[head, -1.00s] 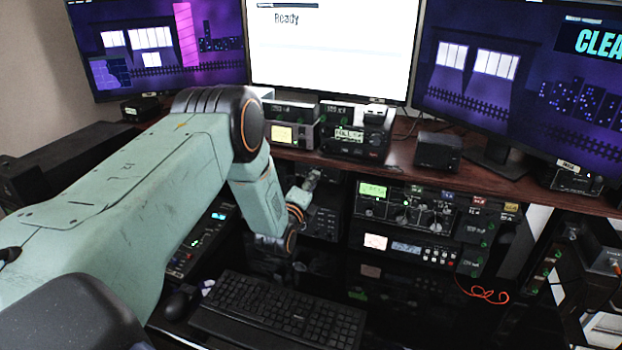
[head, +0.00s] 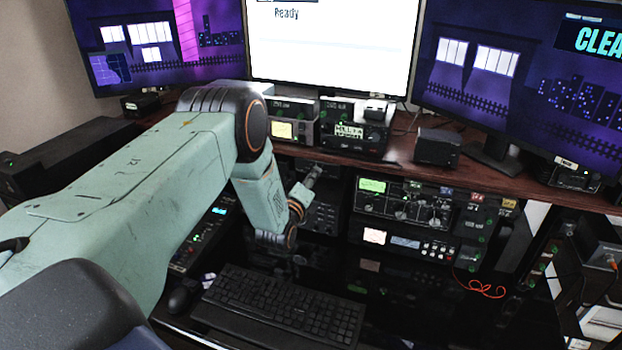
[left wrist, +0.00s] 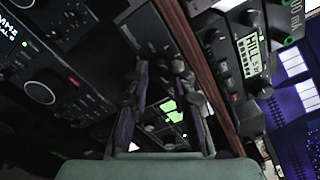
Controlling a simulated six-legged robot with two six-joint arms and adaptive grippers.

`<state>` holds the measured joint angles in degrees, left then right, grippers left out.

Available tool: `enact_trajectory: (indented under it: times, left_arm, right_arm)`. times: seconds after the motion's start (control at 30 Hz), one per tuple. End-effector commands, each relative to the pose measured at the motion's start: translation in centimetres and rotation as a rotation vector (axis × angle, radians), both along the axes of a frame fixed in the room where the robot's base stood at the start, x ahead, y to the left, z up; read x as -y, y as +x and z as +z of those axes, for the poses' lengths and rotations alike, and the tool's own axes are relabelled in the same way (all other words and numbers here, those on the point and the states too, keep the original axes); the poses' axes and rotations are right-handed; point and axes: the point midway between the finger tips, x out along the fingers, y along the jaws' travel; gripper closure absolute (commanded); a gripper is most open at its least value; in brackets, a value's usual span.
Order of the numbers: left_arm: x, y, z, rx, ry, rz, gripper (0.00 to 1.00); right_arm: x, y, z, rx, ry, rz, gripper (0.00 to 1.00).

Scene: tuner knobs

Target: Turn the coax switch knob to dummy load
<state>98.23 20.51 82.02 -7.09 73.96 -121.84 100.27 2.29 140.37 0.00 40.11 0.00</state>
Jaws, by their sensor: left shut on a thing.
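My left gripper (head: 314,174) reaches under the wooden shelf to a dark equipment panel (head: 322,216) left of the tuner. In the left wrist view its two fingers (left wrist: 160,72) are close together at a dark panel, shut on a small part between the tips. That part is mostly hidden by the fingers; it fits the coax switch knob, but its pointer and labels cannot be read. My right gripper is in neither view.
The wooden shelf (head: 470,180) runs just above the gripper, with radios (head: 352,138) on it. A tuner (head: 405,205) with several knobs stands to the right. A keyboard (head: 280,308) and mouse (head: 183,297) lie below.

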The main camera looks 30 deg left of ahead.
Motion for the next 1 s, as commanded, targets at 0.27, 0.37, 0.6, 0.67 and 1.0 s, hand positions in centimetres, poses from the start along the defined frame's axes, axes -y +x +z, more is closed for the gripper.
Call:
enact_trajectory:
  times: [0.27,0.37,0.6,0.67,1.0]
  left_arm:
    - [-0.1,0.2,0.5,0.012,0.003,0.001,0.57]
    - [-0.1,0.2,0.4,0.009,0.001,0.001,0.53]
    - [0.0,0.0,0.2,0.004,0.000,0.001,0.53]
    - [0.0,-0.2,0.1,0.003,0.000,0.001,0.53]
    - [1.1,-4.7,0.1,0.001,-0.002,0.002,0.53]
  right_arm:
    - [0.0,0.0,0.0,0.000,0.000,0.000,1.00]
    - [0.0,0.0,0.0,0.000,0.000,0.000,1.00]
    - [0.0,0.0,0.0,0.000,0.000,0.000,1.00]
    - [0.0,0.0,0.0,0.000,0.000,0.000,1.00]
    - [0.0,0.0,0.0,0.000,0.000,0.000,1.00]
